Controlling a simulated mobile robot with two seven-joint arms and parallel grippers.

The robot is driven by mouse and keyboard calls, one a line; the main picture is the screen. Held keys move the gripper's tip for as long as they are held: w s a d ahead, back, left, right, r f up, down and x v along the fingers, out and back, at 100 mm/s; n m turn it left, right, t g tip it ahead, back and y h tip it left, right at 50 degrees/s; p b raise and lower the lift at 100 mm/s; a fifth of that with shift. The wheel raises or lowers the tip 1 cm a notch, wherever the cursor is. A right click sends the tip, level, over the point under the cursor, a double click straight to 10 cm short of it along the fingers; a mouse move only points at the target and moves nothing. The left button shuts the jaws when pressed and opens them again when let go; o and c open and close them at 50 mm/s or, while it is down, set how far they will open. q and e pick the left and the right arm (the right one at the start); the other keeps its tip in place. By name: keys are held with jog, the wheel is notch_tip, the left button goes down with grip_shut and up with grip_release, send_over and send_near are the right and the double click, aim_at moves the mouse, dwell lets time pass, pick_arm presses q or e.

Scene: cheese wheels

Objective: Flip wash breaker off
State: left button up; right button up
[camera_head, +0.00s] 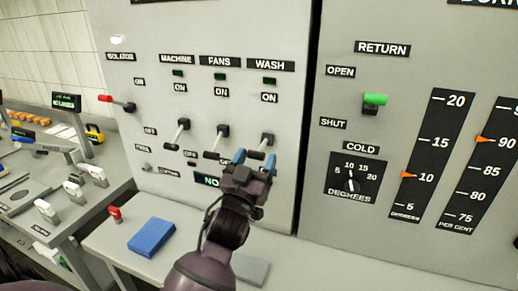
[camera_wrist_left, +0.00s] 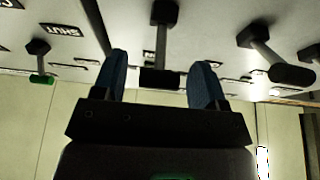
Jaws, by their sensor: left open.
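The wash breaker lever (camera_head: 267,139) is on the grey panel under the WASH label (camera_head: 270,65), with an ON mark above it. It leans down and outward like the two levers to its left. My left gripper (camera_head: 255,159) is open just below it in the head view, its blue fingers on either side of the lever's end. In the left wrist view the lever's dark handle (camera_wrist_left: 160,77) shows between the two spread fingers (camera_wrist_left: 162,82), with gaps to both. Whether the handle touches anything is unclear. My right gripper is not in view.
The fans lever (camera_head: 222,131) and machine lever (camera_head: 184,124) stand close on the left. A red-handled isolator lever (camera_head: 106,99) is farther left. A green-handled return lever (camera_head: 375,100) is on the right panel. A blue block (camera_head: 152,236) lies on the ledge below.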

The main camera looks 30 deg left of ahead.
pick_arm(q)
jog(key=shift+x, duration=1.2)
jog(key=shift+c, duration=0.2)
grip_shut()
